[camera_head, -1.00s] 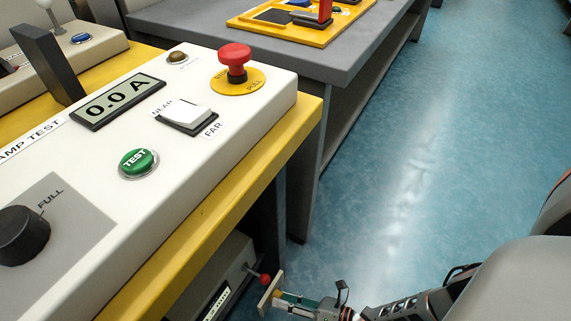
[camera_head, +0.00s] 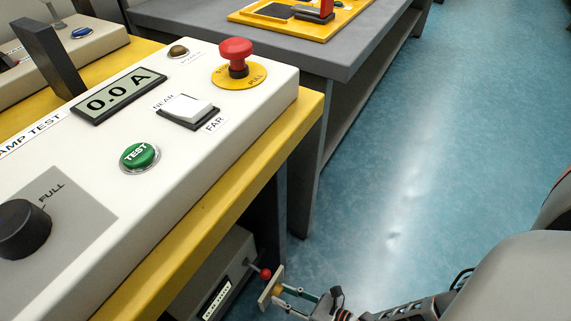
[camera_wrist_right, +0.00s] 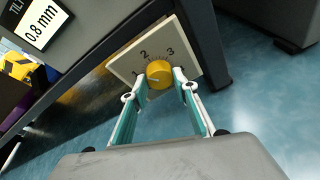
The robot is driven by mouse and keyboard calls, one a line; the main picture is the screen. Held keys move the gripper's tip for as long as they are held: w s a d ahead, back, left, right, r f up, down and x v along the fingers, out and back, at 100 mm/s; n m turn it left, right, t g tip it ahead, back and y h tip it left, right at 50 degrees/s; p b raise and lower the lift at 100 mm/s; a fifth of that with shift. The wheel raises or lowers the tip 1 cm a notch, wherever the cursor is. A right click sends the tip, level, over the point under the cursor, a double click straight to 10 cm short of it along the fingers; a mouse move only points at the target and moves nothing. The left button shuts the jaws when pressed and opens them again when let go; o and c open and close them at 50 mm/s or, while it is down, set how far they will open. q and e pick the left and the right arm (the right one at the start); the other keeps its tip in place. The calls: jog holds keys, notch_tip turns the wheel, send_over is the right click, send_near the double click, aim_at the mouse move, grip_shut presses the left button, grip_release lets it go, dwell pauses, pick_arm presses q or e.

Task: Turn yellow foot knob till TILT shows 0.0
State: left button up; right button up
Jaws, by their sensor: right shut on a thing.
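The yellow foot knob (camera_wrist_right: 160,74) sits on a pale square plate (camera_wrist_right: 126,62) marked with numbers, seen in the right wrist view. My right gripper (camera_wrist_right: 158,84) is shut on the knob, one finger on each side. In the head view the plate (camera_head: 266,287) shows edge-on low in the picture, with my right gripper (camera_head: 284,291) against it and the knob mostly hidden. The TILT display (camera_wrist_right: 42,22) in the right wrist view reads 0.8 mm. My left gripper is not in view.
A white lamp test console (camera_head: 215,135) stands on a yellow-edged bench (camera_head: 200,225) above the knob. A red ball-ended lever (camera_head: 265,273) sticks out close beside the plate. A grey table (camera_head: 300,50) stands behind.

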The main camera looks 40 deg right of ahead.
jog(key=o, duration=1.1)
